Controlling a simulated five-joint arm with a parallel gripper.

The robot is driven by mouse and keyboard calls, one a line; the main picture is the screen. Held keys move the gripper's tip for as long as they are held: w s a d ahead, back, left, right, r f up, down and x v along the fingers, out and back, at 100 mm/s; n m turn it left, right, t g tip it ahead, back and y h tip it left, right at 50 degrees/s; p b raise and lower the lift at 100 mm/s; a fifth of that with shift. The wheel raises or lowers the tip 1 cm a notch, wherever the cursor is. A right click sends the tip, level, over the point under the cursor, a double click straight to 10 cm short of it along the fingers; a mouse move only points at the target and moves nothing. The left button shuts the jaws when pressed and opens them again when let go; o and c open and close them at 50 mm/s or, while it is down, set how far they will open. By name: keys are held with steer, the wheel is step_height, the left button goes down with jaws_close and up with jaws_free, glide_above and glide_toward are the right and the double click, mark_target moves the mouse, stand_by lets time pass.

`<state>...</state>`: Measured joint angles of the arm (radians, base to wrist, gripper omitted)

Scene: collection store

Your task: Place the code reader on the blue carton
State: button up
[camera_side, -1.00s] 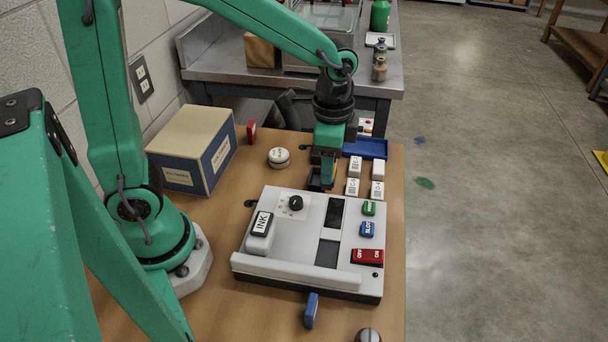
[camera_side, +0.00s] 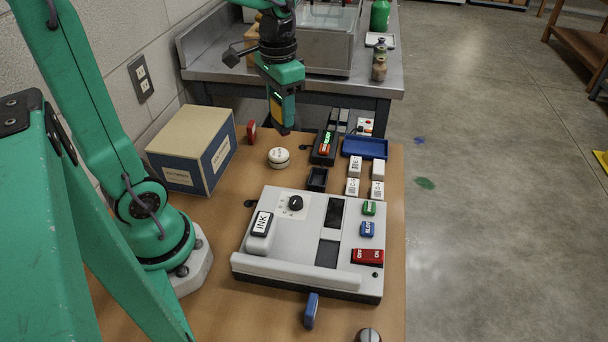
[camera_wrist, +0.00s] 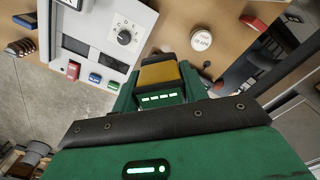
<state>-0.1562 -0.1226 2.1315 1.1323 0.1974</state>
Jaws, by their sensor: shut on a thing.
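The blue carton (camera_side: 221,155) stands on the wooden table against the wall at left, with a tan top and pale labels on its blue sides. Its top is bare. My gripper (camera_side: 280,96) is shut on the code reader (camera_side: 283,119), a dark piece with a yellow part. It hangs above the table, right of the carton and beyond the round cream knob, apart from both. In the wrist view my gripper (camera_wrist: 158,92) grips the reader (camera_wrist: 158,75), whose yellow face and black end show. I do not make out the carton in the wrist view.
A small black open holder (camera_side: 317,179) stands empty by the grey console (camera_side: 285,240). A round cream piece (camera_side: 278,158) and a red block (camera_side: 251,132) lie near the carton. A blue tray (camera_side: 365,148) and several white blocks stand at right.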

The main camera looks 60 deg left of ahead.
steer(key=s+a+r+n, duration=0.6)
steer(key=s+a+n, duration=0.3)
steer(key=shift+a+r, duration=0.15)
steer(key=shift+a, duration=0.1)
glide_above(191, 128)
step_height(191, 128, down, 7)
steer(key=shift+a, duration=0.15)
steer(key=shift+s, duration=0.1)
steer(key=shift+f, duration=2)
steer(key=shift+f, duration=0.1)
steer(key=o, duration=1.1)
steer(key=shift+c, duration=0.2)
